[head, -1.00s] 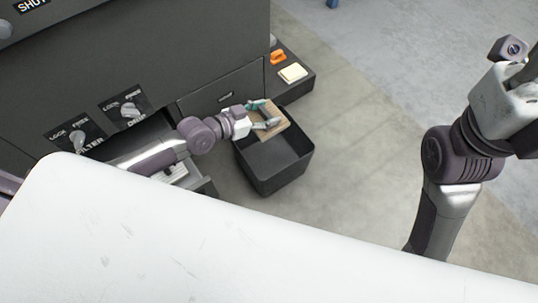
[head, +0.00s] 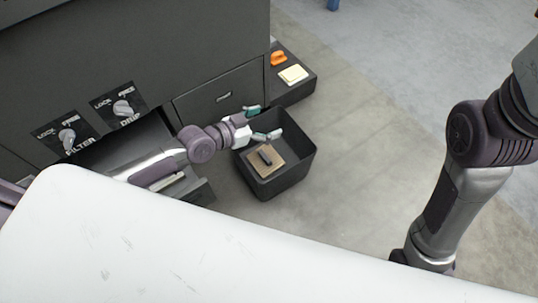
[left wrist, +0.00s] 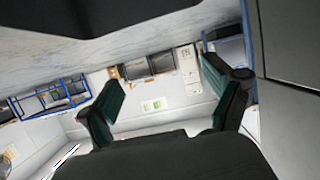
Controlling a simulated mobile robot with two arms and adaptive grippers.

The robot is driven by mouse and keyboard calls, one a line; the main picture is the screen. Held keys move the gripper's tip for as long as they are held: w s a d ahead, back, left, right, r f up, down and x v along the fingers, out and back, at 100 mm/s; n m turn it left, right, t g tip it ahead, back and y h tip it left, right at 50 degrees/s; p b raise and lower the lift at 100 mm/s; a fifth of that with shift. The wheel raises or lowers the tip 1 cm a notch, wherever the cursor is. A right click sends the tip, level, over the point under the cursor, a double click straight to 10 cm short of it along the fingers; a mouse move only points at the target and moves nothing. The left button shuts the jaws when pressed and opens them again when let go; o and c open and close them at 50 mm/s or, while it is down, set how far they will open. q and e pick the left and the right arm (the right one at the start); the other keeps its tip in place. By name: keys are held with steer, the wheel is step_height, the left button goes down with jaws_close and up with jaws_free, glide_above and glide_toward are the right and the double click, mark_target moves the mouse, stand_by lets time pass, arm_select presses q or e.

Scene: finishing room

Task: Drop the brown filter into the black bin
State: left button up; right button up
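The brown filter (head: 276,165), a flat square panel with a dark handle, is inside the black bin (head: 298,176), below the rim and toward the bin's left side. The bin stands on the floor beside the dark machine. My left gripper (head: 262,122) is over the bin's back left edge, with its green-tipped fingers spread apart and nothing between them. The left wrist view also shows the open fingers (left wrist: 165,100) with an empty gap. My right arm comes in at the right edge of the head view, but its gripper is out of frame.
A white surface (head: 150,240) fills the foreground. Floor right of the bin is clear.

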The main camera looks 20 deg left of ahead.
arm_select(q)
steer(key=shift+s, duration=0.1)
steer(key=v, duration=1.2)
